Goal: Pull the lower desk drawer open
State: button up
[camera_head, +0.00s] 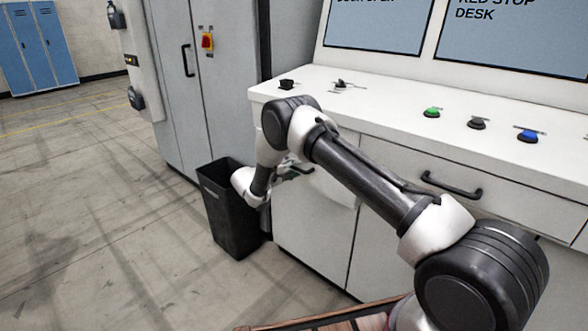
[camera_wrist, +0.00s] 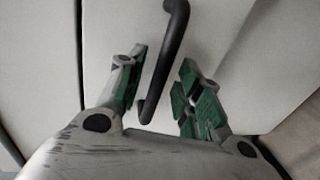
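The white desk (camera_head: 310,245) stands in front of me, with a drawer front and a dark handle (camera_head: 452,187) on its right part. In the wrist view a black bar handle (camera_wrist: 167,60) on a pale panel lies between the two green-padded fingers of my gripper (camera_wrist: 163,58). The fingers are open, with a gap on both sides of the bar. In the head view my gripper (camera_head: 294,170) is low at the desk's left front, largely hidden by my arm. The handle it straddles is hidden there, so I cannot tell which drawer it belongs to.
A dark bin (camera_head: 232,215) stands on the floor close to my wrist, left of the desk. A grey cabinet (camera_head: 205,90) is behind it. Buttons, green (camera_head: 432,112), black (camera_head: 477,123) and blue (camera_head: 527,135), sit on the desk top. Open floor lies to the left.

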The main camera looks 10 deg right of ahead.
jog(key=shift+w+d+f, duration=0.1)
jog(key=shift+w+d, duration=0.3)
jog(key=shift+d, duration=0.15)
jog(key=shift+c, duration=0.2)
grip_shut()
jog(key=shift+s+a, duration=0.1)
jog(key=f+v, duration=0.3)
jog(key=v, duration=1.2)
jog(key=a+f+v, duration=0.1)
jog(key=f+v, duration=0.2)
jog(key=v, duration=1.3)
jog(key=shift+s+a+f, duration=0.2)
jog(key=shift+s+f, duration=0.05)
jog(key=shift+s, duration=0.25)
jog(key=shift+o, duration=0.2)
grip_release()
